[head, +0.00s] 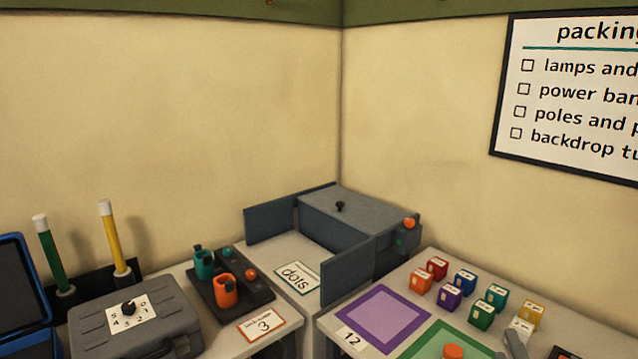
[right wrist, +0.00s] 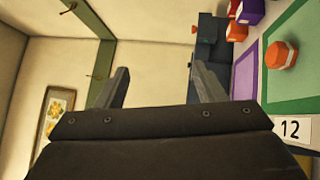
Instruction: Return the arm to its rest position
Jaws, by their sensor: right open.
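My right gripper (head: 517,337) shows at the lower right of the head view, in front of the coloured blocks, with only its grey finger parts in sight. In the right wrist view my right gripper (right wrist: 160,84) has its two fingers spread wide with nothing between them. Beyond the fingers lies cream wall. The table's mats and blocks are to the right in that view. My left gripper is not in view.
Several coloured blocks (head: 464,280) stand behind a purple-bordered mat (head: 383,318) and a green mat (head: 420,350) with an orange piece (head: 453,351). A grey box with open flaps (head: 350,215) stands in the corner. A grey case (head: 135,318) sits left.

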